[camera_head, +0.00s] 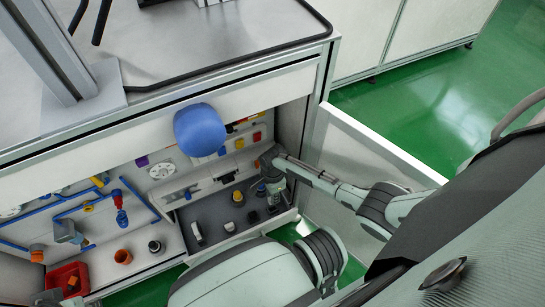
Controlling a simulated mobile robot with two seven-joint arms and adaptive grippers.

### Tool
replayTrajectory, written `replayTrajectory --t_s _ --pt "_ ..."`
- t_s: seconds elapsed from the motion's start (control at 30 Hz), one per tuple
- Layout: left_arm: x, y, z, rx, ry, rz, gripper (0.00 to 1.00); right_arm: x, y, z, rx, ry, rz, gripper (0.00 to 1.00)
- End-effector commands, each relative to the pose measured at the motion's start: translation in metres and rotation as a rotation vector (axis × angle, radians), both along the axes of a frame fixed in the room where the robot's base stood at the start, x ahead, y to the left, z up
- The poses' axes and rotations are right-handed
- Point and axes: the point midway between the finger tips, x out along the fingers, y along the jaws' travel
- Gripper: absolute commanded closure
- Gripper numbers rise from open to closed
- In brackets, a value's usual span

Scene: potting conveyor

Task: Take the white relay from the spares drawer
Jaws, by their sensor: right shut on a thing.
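The spares drawer (257,232) is a grey-floored, pale-walled tray low in the open cabinet, with several small parts standing in it. A white part with a dark portion (197,232) stands at its left side, and a smaller white-topped part (229,226) is to the right of it. I cannot tell for sure which part is the white relay. My right gripper (272,187) reaches in from the right and points down at the drawer's right side. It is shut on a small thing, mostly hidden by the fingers.
A blue rounded object (200,130) stands out in front of the cabinet. An open white door panel (375,155) is on the right. A red bin (68,280) and an orange cup (123,257) are at lower left. Tools hang on the back panel. Green floor lies beyond.

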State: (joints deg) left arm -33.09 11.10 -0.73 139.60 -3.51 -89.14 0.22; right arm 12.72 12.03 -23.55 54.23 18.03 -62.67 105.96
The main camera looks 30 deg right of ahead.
Motion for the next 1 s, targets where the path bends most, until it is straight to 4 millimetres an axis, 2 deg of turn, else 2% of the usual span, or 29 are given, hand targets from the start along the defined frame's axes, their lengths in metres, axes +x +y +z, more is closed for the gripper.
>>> replayTrajectory --t_s 0.3,0.7,1.0 --pt "0.0 0.0 0.011 0.0 0.0 0.0 0.69 0.0 -0.001 0.024 0.0 -0.001 -0.001 1.0" --pt "0.0 0.0 0.009 0.0 0.0 0.0 0.69 0.001 0.0 0.053 0.0 -0.002 -0.001 1.0" --pt "0.0 0.0 0.009 0.0 0.0 0.0 0.69 0.0 0.0 0.066 0.0 0.0 0.0 1.0"
